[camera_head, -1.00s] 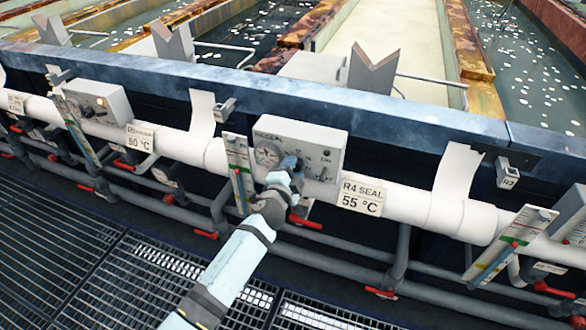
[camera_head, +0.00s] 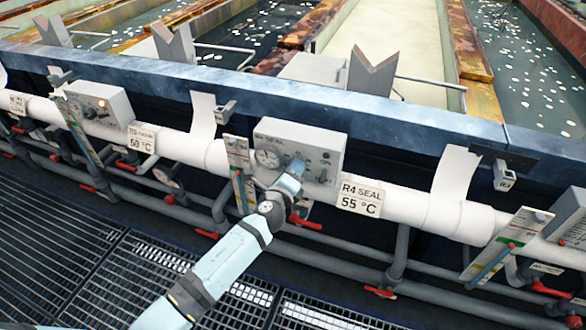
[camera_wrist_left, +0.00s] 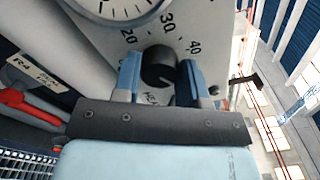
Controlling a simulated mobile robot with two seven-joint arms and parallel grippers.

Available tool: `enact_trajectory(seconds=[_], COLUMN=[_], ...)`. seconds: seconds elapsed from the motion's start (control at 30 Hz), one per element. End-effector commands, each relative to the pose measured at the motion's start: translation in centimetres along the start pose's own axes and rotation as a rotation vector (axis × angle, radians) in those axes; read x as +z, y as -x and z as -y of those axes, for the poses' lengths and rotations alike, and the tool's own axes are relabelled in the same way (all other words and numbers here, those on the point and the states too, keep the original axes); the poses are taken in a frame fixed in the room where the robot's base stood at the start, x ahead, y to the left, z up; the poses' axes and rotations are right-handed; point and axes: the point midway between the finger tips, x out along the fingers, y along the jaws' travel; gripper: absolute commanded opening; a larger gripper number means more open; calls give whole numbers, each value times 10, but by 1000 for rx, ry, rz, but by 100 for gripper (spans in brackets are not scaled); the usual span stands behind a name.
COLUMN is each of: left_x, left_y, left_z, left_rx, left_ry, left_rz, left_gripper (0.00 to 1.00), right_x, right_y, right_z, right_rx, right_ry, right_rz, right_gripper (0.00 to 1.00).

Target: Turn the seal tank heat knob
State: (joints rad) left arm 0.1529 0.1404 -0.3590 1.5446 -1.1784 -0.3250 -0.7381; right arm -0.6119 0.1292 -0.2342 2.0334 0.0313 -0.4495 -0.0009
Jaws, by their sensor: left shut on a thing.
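The seal tank heat control box (camera_head: 319,137) is a grey box with a gauge, mounted on the tank front above the label reading R4 SEAL 55 °C (camera_head: 360,197). My left gripper (camera_head: 293,168) is at the box's face. In the left wrist view, its blue fingers (camera_wrist_left: 160,78) stand on both sides of the black heat knob (camera_wrist_left: 158,66) and are shut on it. The dial (camera_wrist_left: 118,5) and scale numbers 20, 30 and 40 show around the knob. In the head view the gripper hides the knob. My right gripper is not in view.
A second control box (camera_head: 100,103) with a 50 °C label stands to the left. White pipe (camera_head: 400,205) and red-handled valves (camera_head: 380,291) run below the tank rim. A red valve handle (camera_head: 305,222) is close to my left wrist. Floor grating (camera_head: 60,240) lies in front.

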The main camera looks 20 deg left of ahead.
Motion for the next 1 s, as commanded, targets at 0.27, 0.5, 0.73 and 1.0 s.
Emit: enact_trajectory(seconds=[0.27, 0.5, 0.73, 1.0], left_x=[4, 4, 4, 3], left_y=[-2, -2, -2, -2], left_z=[5, 5, 4, 4], left_rx=[-4, -3, -3, -3], left_ry=[-253, -427, -532, -579], left_rz=[4, 5, 6, 7], left_gripper=[15, 15, 15, 15], right_x=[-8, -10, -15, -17], right_y=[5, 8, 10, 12], right_z=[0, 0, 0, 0], right_rx=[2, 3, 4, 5], right_ry=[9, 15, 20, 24], right_rz=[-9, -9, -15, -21], right_gripper=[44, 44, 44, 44])
